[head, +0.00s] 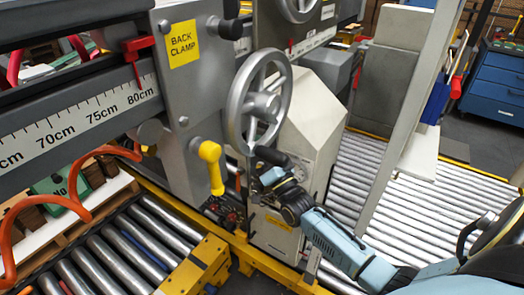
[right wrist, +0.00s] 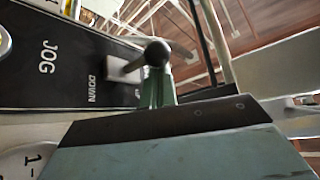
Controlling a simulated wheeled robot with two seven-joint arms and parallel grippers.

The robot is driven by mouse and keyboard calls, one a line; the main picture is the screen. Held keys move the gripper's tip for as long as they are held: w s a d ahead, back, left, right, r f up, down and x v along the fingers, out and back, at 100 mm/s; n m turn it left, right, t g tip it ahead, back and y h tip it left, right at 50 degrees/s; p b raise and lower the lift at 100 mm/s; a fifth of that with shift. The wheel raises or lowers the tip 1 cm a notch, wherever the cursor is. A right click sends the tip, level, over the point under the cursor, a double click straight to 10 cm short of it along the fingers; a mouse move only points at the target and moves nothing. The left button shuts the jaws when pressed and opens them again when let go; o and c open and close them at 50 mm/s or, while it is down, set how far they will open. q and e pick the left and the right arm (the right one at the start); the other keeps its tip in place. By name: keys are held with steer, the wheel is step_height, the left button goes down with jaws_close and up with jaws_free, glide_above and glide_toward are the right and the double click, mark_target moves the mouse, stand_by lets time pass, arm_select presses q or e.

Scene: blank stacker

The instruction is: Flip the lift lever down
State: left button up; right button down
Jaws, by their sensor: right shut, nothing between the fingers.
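The lift lever shows in the right wrist view as a short grey stem with a dark ball knob (right wrist: 155,52). It stands out from a black panel (right wrist: 60,60) marked JOG and DOWN, with another marking partly hidden by the knob. My right gripper (right wrist: 160,88) is shut and empty, its narrow greenish fingers right at the knob; I cannot tell whether they touch it. In the head view the right gripper (head: 268,176) is beside the grey machine housing below the handwheel, and the lever cannot be made out clearly there. My left gripper is not in view.
A large grey handwheel (head: 260,103) is just above the right gripper. A yellow-handled lever (head: 211,166) stands to its left, below the BACK CLAMP plate (head: 183,60). Roller conveyors (head: 430,205) lie on both sides, and a grey post (head: 405,110) rises to the right.

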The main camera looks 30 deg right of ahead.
arm_select(q)
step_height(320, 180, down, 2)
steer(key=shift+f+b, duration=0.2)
steer(key=shift+b, duration=0.6)
arm_select(e)
steer(key=shift+a+f+n+y, duration=0.1)
steer(key=shift+f+n+y, duration=0.5)
steer(key=shift+f+n, duration=0.2)
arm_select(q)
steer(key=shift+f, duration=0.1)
arm_select(e)
steer(key=shift+f, duration=0.1)
